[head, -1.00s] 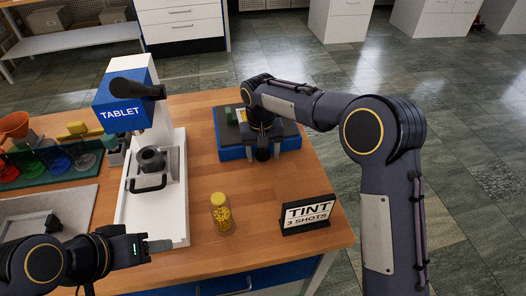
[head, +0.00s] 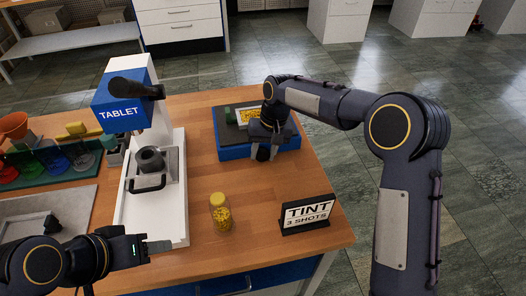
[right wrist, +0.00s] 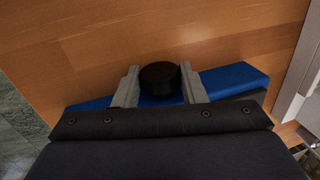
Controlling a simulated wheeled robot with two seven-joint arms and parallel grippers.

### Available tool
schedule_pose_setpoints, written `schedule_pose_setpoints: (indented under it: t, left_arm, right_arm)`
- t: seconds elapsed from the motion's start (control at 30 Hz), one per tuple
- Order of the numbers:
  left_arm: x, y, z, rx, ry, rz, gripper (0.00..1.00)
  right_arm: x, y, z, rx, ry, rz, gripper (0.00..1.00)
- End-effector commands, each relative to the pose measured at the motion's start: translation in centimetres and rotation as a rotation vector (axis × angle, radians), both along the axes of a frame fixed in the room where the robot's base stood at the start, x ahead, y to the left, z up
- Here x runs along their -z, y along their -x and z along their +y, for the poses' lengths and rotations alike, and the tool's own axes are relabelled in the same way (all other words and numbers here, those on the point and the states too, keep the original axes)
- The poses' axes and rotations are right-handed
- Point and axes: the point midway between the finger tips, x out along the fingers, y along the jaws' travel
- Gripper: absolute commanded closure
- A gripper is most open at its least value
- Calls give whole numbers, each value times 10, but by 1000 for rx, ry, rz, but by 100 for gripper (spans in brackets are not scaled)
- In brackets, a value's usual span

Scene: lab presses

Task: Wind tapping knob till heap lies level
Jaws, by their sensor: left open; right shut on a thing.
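The tapping device is a blue base (head: 232,152) with a dark top, at the back right of the bench. A pale-framed tray on it shows a yellow heap (head: 246,115), too small to judge how level. My right gripper (head: 262,153) is at the device's front side. In the right wrist view its fingers are shut on the black round knob (right wrist: 160,82), beside the blue base (right wrist: 235,80). The gripper mostly hides the knob in the head view. My left gripper (head: 158,246) is open and empty, low at the front left.
A blue and white TABLET press (head: 120,112) stands to the left. A yellow-capped jar (head: 220,213) and a TINT 3 SHOTS sign (head: 307,214) stand in front. A rack of coloured flasks (head: 50,165) is at far left. Bare wood lies between jar and device.

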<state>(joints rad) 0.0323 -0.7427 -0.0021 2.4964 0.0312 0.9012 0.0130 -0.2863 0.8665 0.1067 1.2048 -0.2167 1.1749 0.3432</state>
Motion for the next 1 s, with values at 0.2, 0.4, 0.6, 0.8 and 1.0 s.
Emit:
schedule_pose_setpoints:
  t: [0.2, 0.4, 0.6, 0.8, 1.0]
  left_arm:
    - [0, 0, 0, 0, 0, 0, 53]
    - [0, 0, 0, 0, 0, 0, 53]
    - [0, 0, 0, 0, 0, 0, 53]
    - [0, 0, 0, 0, 0, 0, 53]
    - [-1, 0, 0, 0, 0, 0, 53]
  right_arm:
    - [0, 0, -1, 1, 2, -1, 42]
    - [0, 0, 0, 1, 2, -1, 42]
    - [-15, -2, -3, 1, 1, -4, 42]
    - [-50, -3, -10, 2, 0, -5, 42]
    - [-72, -4, -16, 2, 2, -2, 42]
